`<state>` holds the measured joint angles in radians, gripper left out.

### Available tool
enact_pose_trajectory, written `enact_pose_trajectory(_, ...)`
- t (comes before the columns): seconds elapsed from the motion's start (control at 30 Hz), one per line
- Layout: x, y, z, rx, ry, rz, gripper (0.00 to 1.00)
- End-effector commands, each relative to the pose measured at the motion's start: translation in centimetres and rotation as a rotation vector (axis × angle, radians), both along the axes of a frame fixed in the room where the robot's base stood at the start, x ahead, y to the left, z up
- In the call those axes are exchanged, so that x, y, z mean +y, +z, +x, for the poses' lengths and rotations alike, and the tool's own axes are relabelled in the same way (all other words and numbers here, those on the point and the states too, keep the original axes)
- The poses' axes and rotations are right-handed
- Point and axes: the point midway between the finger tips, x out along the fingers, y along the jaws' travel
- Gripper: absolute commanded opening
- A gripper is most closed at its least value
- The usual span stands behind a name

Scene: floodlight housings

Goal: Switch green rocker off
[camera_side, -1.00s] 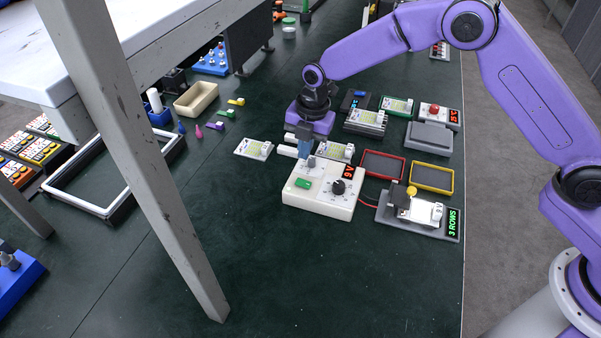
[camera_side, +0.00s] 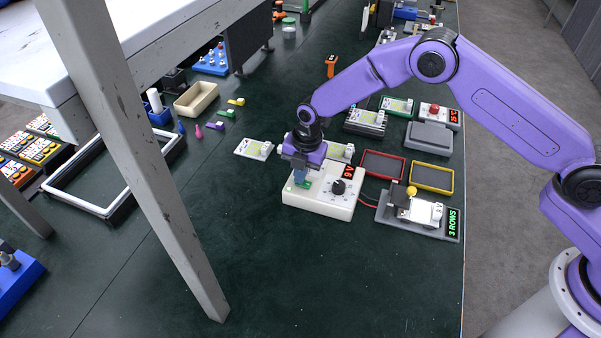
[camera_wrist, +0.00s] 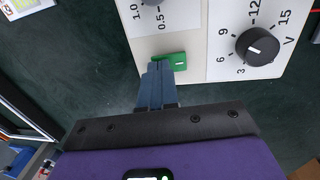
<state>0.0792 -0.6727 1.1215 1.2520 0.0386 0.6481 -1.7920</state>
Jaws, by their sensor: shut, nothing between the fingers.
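The green rocker (camera_wrist: 172,60) is set in the face of a cream power supply box (camera_side: 325,205) with a red display reading 9V. My gripper (camera_side: 300,178) is shut and empty, pointing down over the rocker. In the wrist view its blue fingertips (camera_wrist: 158,68) overlap the rocker's left end; I cannot tell whether they touch it. In the side view the gripper hides part of the rocker (camera_side: 305,185). A black knob (camera_wrist: 257,46) with a scale in V is to the right of the rocker. A grey knob (camera_wrist: 152,2) shows at the top edge of the wrist view.
A red wire runs from the box to a grey board (camera_side: 418,224) with a 3 ROWS display. Red (camera_side: 382,166) and yellow (camera_side: 431,178) framed trays lie behind it. A grey table leg (camera_side: 150,180) stands in the left foreground. The green bench (camera_side: 330,280) in front is clear.

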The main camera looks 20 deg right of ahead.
Motion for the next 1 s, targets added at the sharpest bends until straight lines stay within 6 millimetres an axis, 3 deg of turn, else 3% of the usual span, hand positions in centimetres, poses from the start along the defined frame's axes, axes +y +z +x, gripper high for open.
enact_pose_trajectory(0.33, 0.6, -1.4, 0.5, 0.001, 0.0, -0.001, 0.0)
enact_pose_trajectory(1.0, -0.3, -1.3, -0.4, 0.006, 0.001, -0.004, 0.0)
